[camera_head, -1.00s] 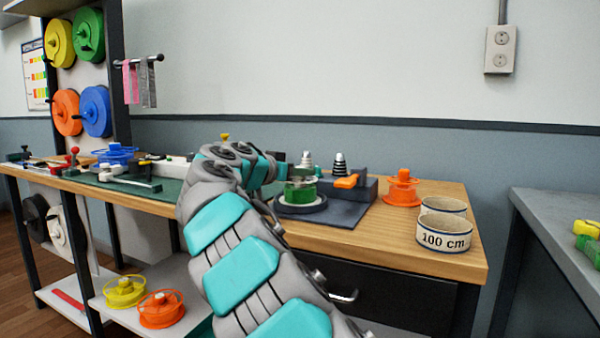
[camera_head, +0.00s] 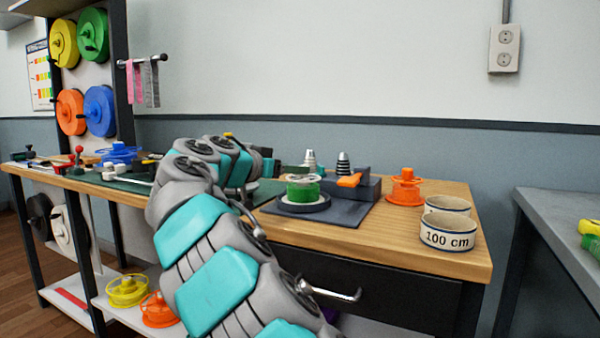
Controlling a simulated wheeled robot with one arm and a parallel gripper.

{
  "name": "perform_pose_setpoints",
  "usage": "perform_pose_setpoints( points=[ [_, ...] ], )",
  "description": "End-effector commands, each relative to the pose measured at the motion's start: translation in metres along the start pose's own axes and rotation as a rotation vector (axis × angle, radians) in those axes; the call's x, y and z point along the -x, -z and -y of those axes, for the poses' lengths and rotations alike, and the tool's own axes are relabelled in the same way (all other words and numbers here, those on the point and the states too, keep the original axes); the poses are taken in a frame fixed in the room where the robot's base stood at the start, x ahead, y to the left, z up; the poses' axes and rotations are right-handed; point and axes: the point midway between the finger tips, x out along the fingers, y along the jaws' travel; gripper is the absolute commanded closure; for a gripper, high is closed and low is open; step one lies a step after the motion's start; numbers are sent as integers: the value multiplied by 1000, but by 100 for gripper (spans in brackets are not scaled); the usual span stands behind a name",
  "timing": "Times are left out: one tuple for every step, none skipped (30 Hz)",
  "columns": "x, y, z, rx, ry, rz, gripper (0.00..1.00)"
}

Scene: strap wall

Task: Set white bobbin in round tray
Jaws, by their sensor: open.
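My gripper (camera_head: 268,165) is at the far end of my arm, above the bench and just left of the green spool; its fingers are small and partly hidden. It is open and I see nothing held in it. Two round trays stand at the bench's right end: the front one (camera_head: 447,232) is marked "100 cm", the other (camera_head: 447,204) is just behind it. Both look empty from here. A white spool (camera_head: 62,228) hangs below the bench at the left. I cannot tell any other white bobbin; my arm hides part of the bench.
A green spool (camera_head: 303,190) sits on a round base on a grey plate. A block with an orange lever (camera_head: 350,181) and an orange spool (camera_head: 406,188) stand to its right. Small tools crowd the left bench. Bare wood lies left of the trays.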

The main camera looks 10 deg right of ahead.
Motion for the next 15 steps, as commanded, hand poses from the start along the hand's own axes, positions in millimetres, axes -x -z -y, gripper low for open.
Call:
perform_pose_setpoints(
  points=[
    [12, 0, 1, -1, 5, -4, 34],
    [19, -1, 1, 0, 5, -3, 34],
    [27, -1, 1, -1, 4, -1, 34],
    [33, -1, 1, -1, 2, 0, 34],
    [38, -1, 1, -1, 2, 0, 34],
    [45, -1, 0, -1, 2, 0, 34],
    [50, -1, 0, -1, 2, 0, 34],
    [54, 0, 1, -1, 2, 0, 34],
    [58, 0, 0, -1, 2, 0, 34],
    [61, 0, 0, -1, 1, 0, 34],
    [63, -1, 0, -1, 0, 1, 34],
    [65, -1, 0, 0, -1, 1, 34],
    [66, -1, 0, 0, -1, 2, 34],
    [66, -1, 0, 0, -1, 2, 34],
    [67, -1, 0, 0, -1, 2, 34]
  ],
)
